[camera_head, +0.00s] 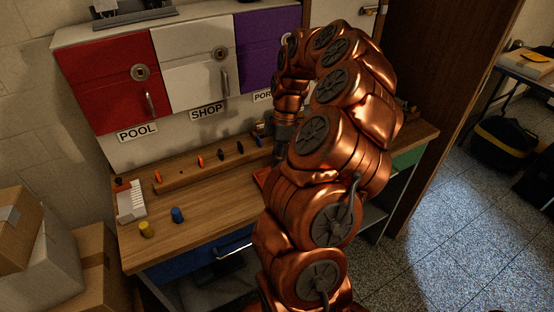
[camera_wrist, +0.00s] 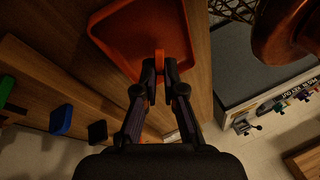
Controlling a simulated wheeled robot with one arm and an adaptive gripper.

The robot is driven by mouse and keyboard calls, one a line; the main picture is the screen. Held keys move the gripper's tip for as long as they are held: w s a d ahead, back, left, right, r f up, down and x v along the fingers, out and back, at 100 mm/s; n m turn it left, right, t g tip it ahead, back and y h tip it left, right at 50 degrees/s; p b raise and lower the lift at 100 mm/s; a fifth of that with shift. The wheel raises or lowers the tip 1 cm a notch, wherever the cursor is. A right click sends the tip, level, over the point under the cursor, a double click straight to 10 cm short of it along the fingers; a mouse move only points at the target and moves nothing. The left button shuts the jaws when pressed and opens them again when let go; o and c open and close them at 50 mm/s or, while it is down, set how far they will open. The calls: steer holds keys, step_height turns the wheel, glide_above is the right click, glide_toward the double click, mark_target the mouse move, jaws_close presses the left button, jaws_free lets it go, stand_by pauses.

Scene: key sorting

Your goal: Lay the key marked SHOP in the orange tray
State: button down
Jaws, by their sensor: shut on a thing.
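I cannot tell whether the key touches the tray. In the head view only a corner of the orange tray (camera_head: 261,178) shows beside my arm, which hides the fingers and the key.
A wooden key rack (camera_head: 181,176) with several coloured keys runs along the bench (camera_head: 205,202). A yellow cylinder (camera_head: 146,229) and a blue one (camera_head: 178,215) stand front left. Red, white and purple cabinets hang behind, with a SHOP label (camera_head: 207,112) under the white one.

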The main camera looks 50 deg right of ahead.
steer(key=c, duration=1.2)
jaws_free()
steer(key=v, duration=1.2)
